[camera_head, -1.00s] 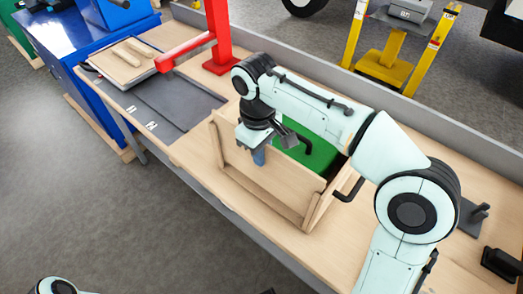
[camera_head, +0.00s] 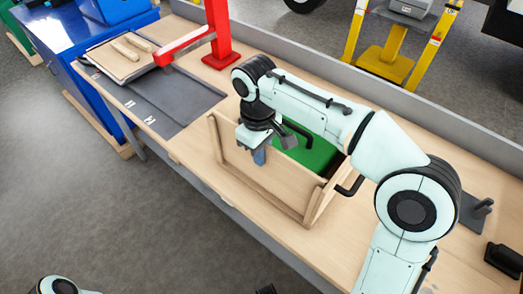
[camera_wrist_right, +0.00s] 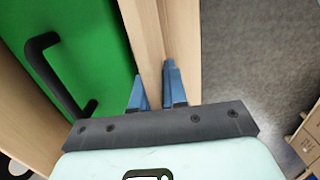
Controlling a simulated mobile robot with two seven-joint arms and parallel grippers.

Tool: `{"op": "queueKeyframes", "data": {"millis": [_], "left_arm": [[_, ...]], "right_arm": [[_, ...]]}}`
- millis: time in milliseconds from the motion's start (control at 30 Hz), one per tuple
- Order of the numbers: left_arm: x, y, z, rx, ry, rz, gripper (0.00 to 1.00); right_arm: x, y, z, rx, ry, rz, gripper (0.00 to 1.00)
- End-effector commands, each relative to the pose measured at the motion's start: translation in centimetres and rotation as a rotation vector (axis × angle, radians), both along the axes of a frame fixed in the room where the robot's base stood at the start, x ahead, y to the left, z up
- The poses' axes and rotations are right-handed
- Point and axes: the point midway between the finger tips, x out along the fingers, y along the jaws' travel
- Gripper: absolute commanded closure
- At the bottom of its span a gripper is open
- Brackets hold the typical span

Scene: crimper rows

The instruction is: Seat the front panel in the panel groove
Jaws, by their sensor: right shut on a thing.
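The front panel (camera_head: 285,183) is a pale wooden board standing roughly upright along the near long side of the wooden box (camera_head: 215,140). My right gripper (camera_head: 259,156) is shut on its upper edge, with a blue finger showing against the near face. In the right wrist view, the panel (camera_wrist_right: 146,35) runs up between the two blue fingers of the right gripper (camera_wrist_right: 156,92). The groove is hidden, and I cannot tell how deep the panel's lower edge sits. My left gripper is out of view.
A green piece with a dark handle (camera_wrist_right: 60,80) lies inside the box; the green also shows in the head view (camera_head: 318,155). A red press (camera_head: 217,35), dark mat (camera_head: 165,105) and board with wooden strips (camera_head: 120,60) are at the left. Dark fixtures (camera_head: 503,259) stand at the right.

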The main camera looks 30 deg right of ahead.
Motion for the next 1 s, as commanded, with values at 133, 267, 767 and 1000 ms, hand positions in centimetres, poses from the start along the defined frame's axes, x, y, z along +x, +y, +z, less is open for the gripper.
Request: {"op": "queueKeyframes", "data": {"millis": [133,267,767,1000], "left_arm": [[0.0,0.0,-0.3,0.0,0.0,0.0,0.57],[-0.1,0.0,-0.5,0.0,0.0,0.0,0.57],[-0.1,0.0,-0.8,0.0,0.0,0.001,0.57],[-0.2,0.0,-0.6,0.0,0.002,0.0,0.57]], "right_arm": [[0.0,0.0,-0.4,0.0,-0.001,0.0,1.0],[0.0,0.0,-0.7,0.0,0.0,0.0,1.0],[0.0,0.0,-1.2,0.0,0.0,0.0,0.57],[0.1,0.0,-0.7,0.0,-0.001,0.0,0.57]]}}
